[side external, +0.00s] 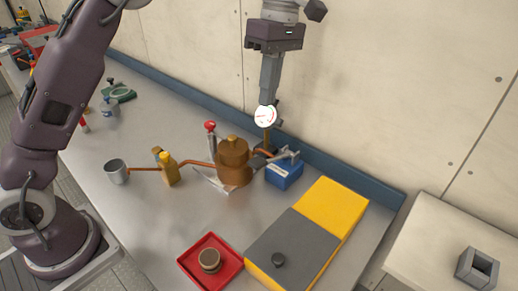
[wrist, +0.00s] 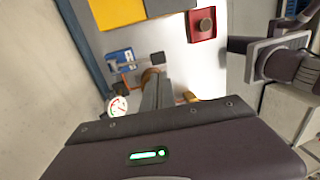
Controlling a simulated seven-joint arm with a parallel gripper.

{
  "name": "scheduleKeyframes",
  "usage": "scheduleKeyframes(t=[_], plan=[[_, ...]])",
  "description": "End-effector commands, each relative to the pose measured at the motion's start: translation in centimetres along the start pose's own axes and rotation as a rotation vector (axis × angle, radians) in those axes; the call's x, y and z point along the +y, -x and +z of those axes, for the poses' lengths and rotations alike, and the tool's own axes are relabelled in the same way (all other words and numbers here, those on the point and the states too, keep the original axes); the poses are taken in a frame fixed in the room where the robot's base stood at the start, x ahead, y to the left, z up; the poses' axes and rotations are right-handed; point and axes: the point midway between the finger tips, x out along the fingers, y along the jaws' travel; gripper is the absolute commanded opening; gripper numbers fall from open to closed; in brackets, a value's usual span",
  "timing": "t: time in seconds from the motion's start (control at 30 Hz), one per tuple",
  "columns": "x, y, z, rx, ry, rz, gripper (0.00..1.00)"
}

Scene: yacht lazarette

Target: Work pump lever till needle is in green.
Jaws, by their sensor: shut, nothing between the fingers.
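The pump has a copper-brown body (side external: 233,172) in the middle of the bench. An upright grey lever with a red knob (side external: 211,126) stands at its left; I take this to be the pump lever. The round white gauge (side external: 265,117) has red and green markings and stands behind the pump, and it also shows in the wrist view (wrist: 118,106). The needle's position is too small to tell. My gripper (side external: 266,101) is shut and empty, its tips close to the gauge's upper edge in the side view, right of and apart from the lever. In the wrist view my fingers (wrist: 157,82) partly hide the pump.
A blue box (side external: 284,174) sits right of the pump. A yellow-and-grey case (side external: 330,207) and a red tray (side external: 190,262) lie in front. The wall is close behind.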

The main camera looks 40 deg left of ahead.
Motion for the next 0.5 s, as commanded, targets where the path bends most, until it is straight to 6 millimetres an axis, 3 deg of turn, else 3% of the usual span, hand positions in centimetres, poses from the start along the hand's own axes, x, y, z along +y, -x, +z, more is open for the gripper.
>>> scheduleKeyframes(t=[0.5], plan=[[-0.1, -10.5, -0.1, 0.001, 0.000, -0.003, 0.00]])
